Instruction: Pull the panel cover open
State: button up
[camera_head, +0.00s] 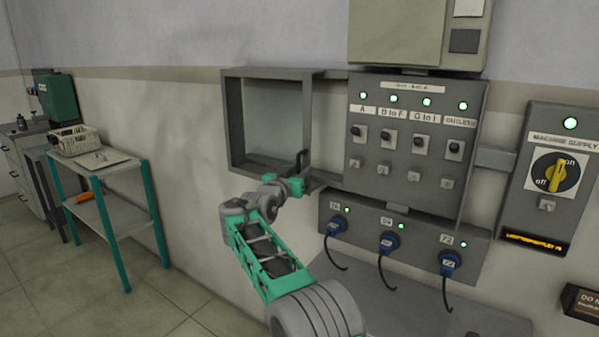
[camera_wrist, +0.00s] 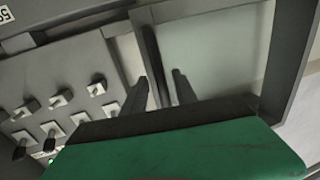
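The panel cover (camera_head: 238,125) is a grey frame around a pale pane. It stands to the left of the switch panel (camera_head: 403,185), whose switches are exposed. A dark upright handle (camera_head: 302,161) is on the cover's right side, near its lower corner. My gripper (camera_head: 297,178) is at that lower right corner, by the handle. In the wrist view, my gripper's two dark fingers (camera_wrist: 160,76) are apart, and the handle (camera_wrist: 150,50) runs down between them. I cannot tell whether either finger touches it. The cover's frame (camera_wrist: 287,55) also shows there.
Sockets with blue plugs (camera_head: 388,242) and hanging cables are below the panel. A machine supply box (camera_head: 548,190) with a yellow knob is at the right. A shelf table (camera_head: 100,165) with a basket stands at the left. The floor between is clear.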

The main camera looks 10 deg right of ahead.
jog(key=b+v, duration=0.1)
jog(key=v, duration=0.6)
jog(key=shift+s+a+b, duration=0.2)
jog(key=shift+s+b, duration=0.15)
jog(key=shift+b, duration=0.05)
jog(key=s+d+f+n+g+y+p, duration=0.1)
jog(key=s+d+f+g+y+p, duration=0.15)
jog(key=s, duration=0.55)
jog(key=s+d+f+n+g+y+p, duration=0.2)
jog(key=s+d+f+g, duration=0.15)
jog(key=s, duration=0.45)
jog(key=s+d+f+n+g+y+p, duration=0.1)
jog(key=s+d+f+g+y+p, duration=0.2)
jog(key=s, duration=0.5)
jog(key=s+f+n+g, duration=0.1)
jog(key=s+f, duration=0.2)
jog(key=s, duration=0.6)
jog(key=s+a+f+n+g+y, duration=0.1)
jog(key=s+f, duration=0.3)
jog(key=s, duration=0.5)
jog(key=shift+s+f+g+p, duration=0.25)
jog(key=shift+s+g+p, duration=0.05)
jog(key=shift+g, duration=0.4)
jog(key=shift+d+y, duration=0.1)
jog(key=shift+y, duration=0.15)
